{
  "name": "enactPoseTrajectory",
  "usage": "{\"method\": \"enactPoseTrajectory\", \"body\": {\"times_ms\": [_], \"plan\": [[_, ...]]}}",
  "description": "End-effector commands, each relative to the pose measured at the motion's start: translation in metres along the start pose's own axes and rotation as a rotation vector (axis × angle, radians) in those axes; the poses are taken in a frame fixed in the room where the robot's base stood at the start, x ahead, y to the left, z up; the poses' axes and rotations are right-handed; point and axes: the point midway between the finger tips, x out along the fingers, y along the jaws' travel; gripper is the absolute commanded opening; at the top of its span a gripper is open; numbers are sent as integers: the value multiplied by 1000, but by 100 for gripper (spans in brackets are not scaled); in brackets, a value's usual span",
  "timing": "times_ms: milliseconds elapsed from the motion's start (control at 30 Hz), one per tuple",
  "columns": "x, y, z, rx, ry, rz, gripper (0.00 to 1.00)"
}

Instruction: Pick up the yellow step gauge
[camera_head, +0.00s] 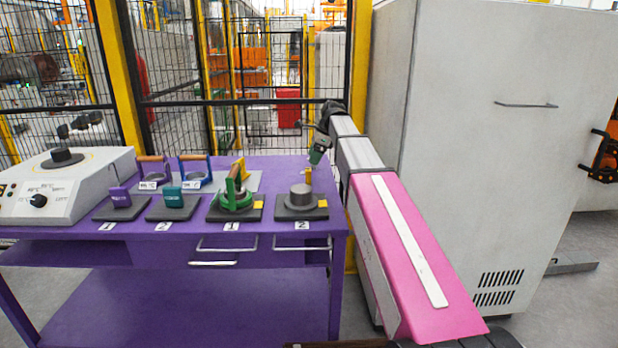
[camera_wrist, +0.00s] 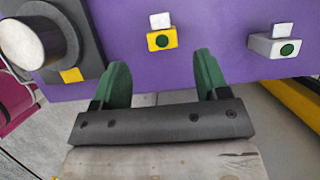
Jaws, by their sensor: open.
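The yellow step gauge (camera_wrist: 162,40) is a small stepped block with a pale upper step and a green dot on its face. It stands on the purple table (camera_wrist: 215,25). In the head view the gauge (camera_head: 308,174) is small, at the right rear part of the table. My gripper (camera_wrist: 162,72) has two green fingers, spread apart with nothing between them. The gauge appears beyond the fingertips, centred between them, and not touched. In the head view my gripper (camera_head: 316,160) hangs just above the gauge.
A similar grey block (camera_wrist: 285,43) with a green dot stands to the right in the wrist view. A grey cylinder (camera_head: 301,193) sits on a dark plate (camera_head: 290,213) in front of the gauge. Green-handled (camera_head: 234,196), purple and teal items stand left. A large white cabinet (camera_head: 480,150) is right.

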Motion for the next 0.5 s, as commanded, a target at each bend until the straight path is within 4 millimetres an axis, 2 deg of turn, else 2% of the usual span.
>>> {"method": "enactPoseTrajectory", "body": {"times_ms": [100, 367, 500], "plan": [[18, 0, -1, 0, 0, 1, 68], [35, -1, -2, 0, -1, -1, 68], [53, -2, -5, 1, -1, 1, 68]]}}
